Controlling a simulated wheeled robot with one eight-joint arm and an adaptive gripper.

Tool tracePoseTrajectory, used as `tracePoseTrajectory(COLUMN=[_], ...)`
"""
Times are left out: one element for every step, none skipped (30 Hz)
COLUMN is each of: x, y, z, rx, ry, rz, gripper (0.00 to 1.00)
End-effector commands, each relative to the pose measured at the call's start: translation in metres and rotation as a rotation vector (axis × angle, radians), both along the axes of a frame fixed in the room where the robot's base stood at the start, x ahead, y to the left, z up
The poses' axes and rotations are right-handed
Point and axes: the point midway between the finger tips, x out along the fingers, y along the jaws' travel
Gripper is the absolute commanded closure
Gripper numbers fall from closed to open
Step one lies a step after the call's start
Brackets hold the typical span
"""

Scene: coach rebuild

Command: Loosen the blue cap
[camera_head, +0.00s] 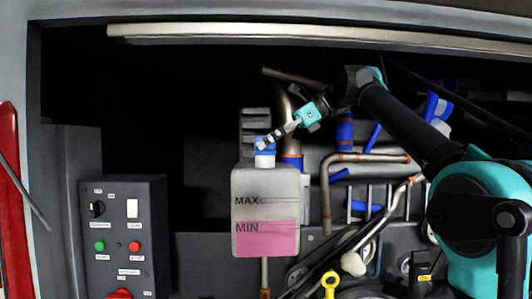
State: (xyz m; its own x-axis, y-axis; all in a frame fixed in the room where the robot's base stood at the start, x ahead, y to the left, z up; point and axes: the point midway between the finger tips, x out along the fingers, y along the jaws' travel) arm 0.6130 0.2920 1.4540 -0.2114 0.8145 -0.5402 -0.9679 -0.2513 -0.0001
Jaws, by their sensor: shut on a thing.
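The blue cap (265,146) sits on the short white neck of a translucent reservoir (265,190) in the middle of the view. The reservoir stands upright, is marked MAX and MIN, and holds pink liquid up to about the MIN mark. My gripper (265,142) comes down at a slant from the upper right, and its fingers are shut on the blue cap. The fingers hide part of the cap. Whether the cap has turned on the neck cannot be told.
A dark control box (124,235) with buttons and switches stands at left. Metal pipes (327,195) and blue hoses lie close at right of the reservoir. A yellow ring handle (330,281) shows at the bottom. Dark open space lies left of the reservoir.

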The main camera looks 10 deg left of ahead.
Motion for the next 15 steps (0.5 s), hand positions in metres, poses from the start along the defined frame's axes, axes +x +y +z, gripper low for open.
tracePoseTrajectory(x=[0.0003,0.0002,0.0003,0.0003,0.0003,0.0003,0.0003,0.0004,0.0008,0.0012,0.0019,0.0022,0.0027,0.0032,0.003], y=[-0.0002,-0.0002,-0.0002,-0.0002,-0.0002,-0.0003,-0.0002,-0.0002,-0.0001,0.0001,0.0005,0.0006,0.0007,0.0007,0.0012], z=[-0.0004,-0.0003,-0.0004,-0.0004,-0.0004,-0.0005,-0.0006,-0.0006,-0.0006,-0.0007,-0.0008,-0.0009,-0.0009,-0.0009,-0.0006], rx=[-0.001,-0.001,-0.001,-0.001,-0.001,-0.001,-0.001,-0.001,-0.001,-0.002,-0.002,-0.002,-0.002,-0.001,-0.002], ry=[0.0,0.0,0.0,0.0,0.0,0.0,0.0,0.0,0.0,0.0,0.0,-0.001,0.0,0.0,0.0], rz=[0.0,0.0,0.0,0.0,0.0,0.0,0.0,0.0,0.007,0.016,0.031,0.061,0.086,0.116,0.154], gripper=[1.0,1.0,1.0,1.0,1.0,1.0,1.0,1.0,1.0,1.0,1.0,1.0,1.0,1.0,1.0])
